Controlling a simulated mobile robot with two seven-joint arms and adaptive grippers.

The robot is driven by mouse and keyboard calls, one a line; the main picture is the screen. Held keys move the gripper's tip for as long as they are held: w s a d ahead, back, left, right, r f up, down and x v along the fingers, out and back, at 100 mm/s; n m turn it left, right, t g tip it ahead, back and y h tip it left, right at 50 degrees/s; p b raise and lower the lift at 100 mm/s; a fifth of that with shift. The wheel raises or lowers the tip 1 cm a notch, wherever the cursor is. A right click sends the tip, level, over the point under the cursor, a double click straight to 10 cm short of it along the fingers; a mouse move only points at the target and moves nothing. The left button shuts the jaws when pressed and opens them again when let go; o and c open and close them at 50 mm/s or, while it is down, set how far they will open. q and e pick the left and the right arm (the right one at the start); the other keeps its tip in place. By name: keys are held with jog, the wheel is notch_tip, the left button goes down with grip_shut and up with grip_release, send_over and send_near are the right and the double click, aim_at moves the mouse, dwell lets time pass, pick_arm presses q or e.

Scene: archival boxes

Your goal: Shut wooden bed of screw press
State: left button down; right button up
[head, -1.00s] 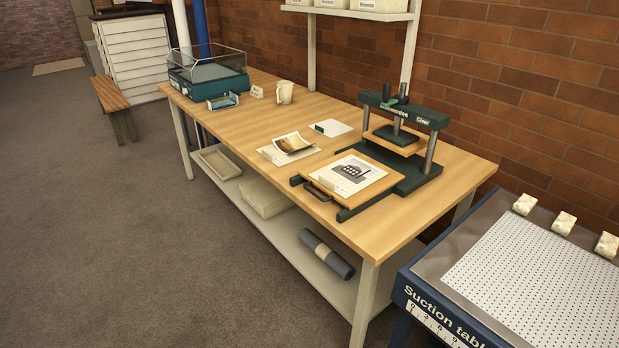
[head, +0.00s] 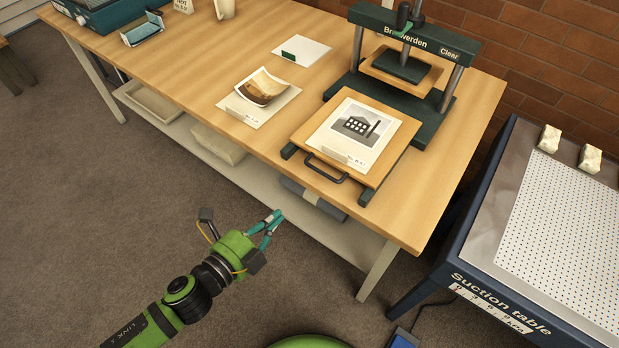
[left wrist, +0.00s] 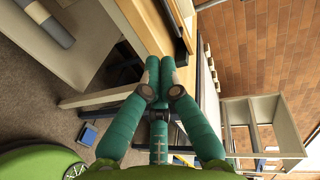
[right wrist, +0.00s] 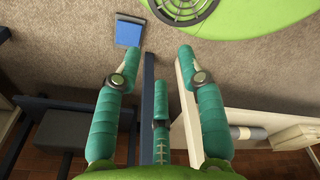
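The screw press (head: 405,32) stands at the table's back right, with a dark green frame, a label and a screw over a raised platen. Its wooden bed (head: 389,152) is pulled out toward the table's front edge on dark rails. A printed picture (head: 352,133) lies on the bed, and a dark handle (head: 325,173) is on its front edge. My left gripper (head: 277,217) is in front of the table, left of and apart from the handle. In the left wrist view (left wrist: 160,62) its fingers are together and empty. My right gripper (right wrist: 162,55) is open and empty, outside the head view.
The wooden table (head: 455,175) also holds a curled photograph (head: 262,87), a white sheet (head: 301,50) and a blue holder (head: 143,30). A lower shelf (head: 262,190) carries a grey roll. The suction table (head: 545,215) stands to the right.

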pick_arm(q)
jog(key=x, duration=0.4)
jog(key=p+x, duration=0.1)
jog(key=x, duration=0.3)
jog(key=p+x, duration=0.1)
jog(key=x, duration=0.3)
jog(key=shift+w+d+r, duration=0.1)
jog(key=shift+d+r, duration=0.25)
jog(key=shift+d, duration=0.15)
jog(key=shift+w+d+f, duration=0.15)
jog(key=shift+w+d, duration=0.15)
jog(key=shift+w, duration=0.2)
pick_arm(e)
jog(key=shift+s+d+r, duration=0.2)
jog(key=shift+r, duration=0.3)
jog(key=shift+s+d+r, duration=0.15)
jog(key=shift+s+r, duration=0.05)
jog(key=shift+r, duration=0.3)
jog(key=shift+a, duration=0.2)
